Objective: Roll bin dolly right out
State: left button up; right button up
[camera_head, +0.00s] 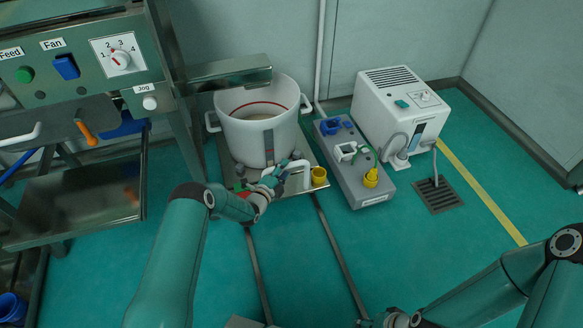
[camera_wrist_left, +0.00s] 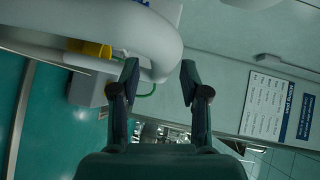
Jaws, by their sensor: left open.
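The right bin dolly (camera_head: 233,168) is a flat metal platform on the floor rails, bearing a large white bin (camera_head: 262,138) with side handles. A white tubular handle (camera_head: 298,172) stands at the dolly's front. My left gripper (camera_head: 272,179) is open at this handle, partly hidden by its own wrist. In the left wrist view, my open left fingers (camera_wrist_left: 159,70) point towards a thick white curved tube (camera_wrist_left: 150,40), which appears to be the handle. I cannot tell whether they touch it.
A yellow cup-like part (camera_head: 319,177) sits at the dolly's front right corner. A grey tool box (camera_head: 355,175) and a white machine (camera_head: 395,105) stand to the right. A control cabinet (camera_head: 85,75) stands left. Floor rails (camera_head: 340,255) run forward over clear green floor.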

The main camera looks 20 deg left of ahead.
pick_arm(q)
jog(key=b+x, duration=0.1)
jog(key=x, duration=0.3)
jog(key=shift+f+b, duration=0.1)
jog(key=shift+b, duration=0.25)
jog(key=shift+w, duration=0.45)
grip_shut()
jog(key=shift+d, duration=0.15)
